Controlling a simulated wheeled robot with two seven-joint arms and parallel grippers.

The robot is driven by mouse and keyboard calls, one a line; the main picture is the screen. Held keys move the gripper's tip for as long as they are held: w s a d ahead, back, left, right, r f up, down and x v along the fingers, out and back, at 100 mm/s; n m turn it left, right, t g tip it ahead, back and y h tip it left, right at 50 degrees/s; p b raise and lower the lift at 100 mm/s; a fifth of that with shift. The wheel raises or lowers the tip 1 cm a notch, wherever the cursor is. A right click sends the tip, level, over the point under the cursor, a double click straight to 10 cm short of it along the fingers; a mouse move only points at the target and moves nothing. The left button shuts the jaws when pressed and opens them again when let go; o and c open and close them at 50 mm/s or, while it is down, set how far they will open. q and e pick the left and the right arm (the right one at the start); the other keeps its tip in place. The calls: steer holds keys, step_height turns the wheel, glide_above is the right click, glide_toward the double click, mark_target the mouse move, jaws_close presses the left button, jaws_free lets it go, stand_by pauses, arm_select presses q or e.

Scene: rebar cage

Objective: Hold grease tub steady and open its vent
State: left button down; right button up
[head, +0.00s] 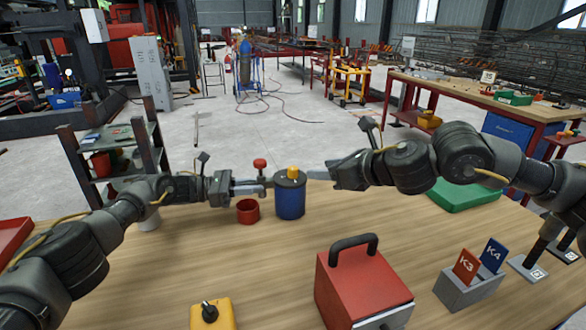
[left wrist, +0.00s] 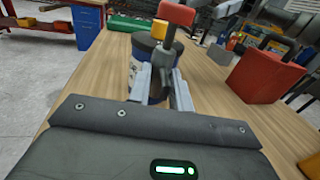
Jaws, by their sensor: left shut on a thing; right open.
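The grease tub (head: 290,201) is blue with a dark lid and a yellow knob (head: 293,172) on top; it stands upright on the table. The tub also shows beyond my left fingers in the left wrist view (left wrist: 147,46). My left gripper (head: 262,187) is at the tub's left side, shut on a grey stem topped by a red knob (head: 260,163). The red knob rises in front of the tub in the left wrist view (left wrist: 177,14). Whether the stem joins the tub is unclear. My right gripper (head: 317,175) is open and empty, close to the tub's right side at lid height.
A red cup (head: 248,212) stands just below my left fingers. A red box with a dark handle (head: 362,285), a yellow block (head: 213,314) and a card holder (head: 468,289) stand nearer. A green tray (head: 465,196) lies behind my right arm. Wood in front of the tub is clear.

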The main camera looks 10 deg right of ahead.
mark_target(293, 168)
steer(key=shift+d+r, duration=0.1)
steer(key=x, duration=1.2)
steer(key=c, duration=1)
steer(key=shift+m, duration=0.3)
steer(key=m+t+h, duration=0.2)
steer(key=m+h, duration=0.2)
steer(key=shift+h, duration=0.4)
steer(key=shift+m+h, duration=1.4)
steer(key=shift+h, duration=0.2)
